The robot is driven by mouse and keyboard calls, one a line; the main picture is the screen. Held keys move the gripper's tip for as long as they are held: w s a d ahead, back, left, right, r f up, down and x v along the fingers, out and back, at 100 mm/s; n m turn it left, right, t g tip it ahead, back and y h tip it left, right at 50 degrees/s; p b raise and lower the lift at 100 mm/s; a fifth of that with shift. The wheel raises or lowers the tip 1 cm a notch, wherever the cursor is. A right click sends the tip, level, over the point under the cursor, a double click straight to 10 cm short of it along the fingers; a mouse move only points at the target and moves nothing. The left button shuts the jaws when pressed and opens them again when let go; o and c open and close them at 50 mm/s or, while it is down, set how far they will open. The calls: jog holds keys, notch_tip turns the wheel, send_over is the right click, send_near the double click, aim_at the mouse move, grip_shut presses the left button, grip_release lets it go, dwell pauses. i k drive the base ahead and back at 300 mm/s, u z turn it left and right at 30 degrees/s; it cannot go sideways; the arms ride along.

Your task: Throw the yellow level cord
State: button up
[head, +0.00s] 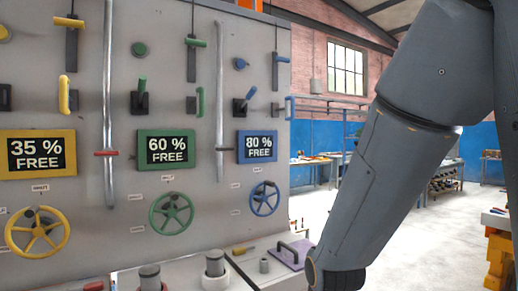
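On the grey panel, a yellow crossbar handle (67,22) sits on a thin dark upright line at the top left, which looks like the yellow cord pull. A yellow D-shaped handle (68,94) is below it, and a yellow knob (3,33) is at the left edge. Lower down are a yellow-framed display (38,153) reading "35 % FREE" and a yellow handwheel (38,232). My arm hangs across the right side, well apart from the yellow controls. My gripper's fingers are not in the picture.
Matching green handles (195,42) and blue handles (281,60) stand to the right, with a green handwheel (171,213) and a blue handwheel (265,198). A ledge with grey cylinders (214,263) runs below the panel. Open floor (440,235) lies at right.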

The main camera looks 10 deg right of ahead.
aim_at(71, 24)
jog(key=z, duration=0.15)
jog(key=k, duration=0.4)
jog(key=u, duration=0.65)
jog(key=i, duration=0.25)
jog(key=u, duration=1)
jog(key=k, duration=0.45)
jog(key=u, duration=1.2)
jog(key=i, duration=0.7)
jog(key=z, duration=0.8)
jog(key=i, duration=0.5)
jog(key=z, duration=0.55)
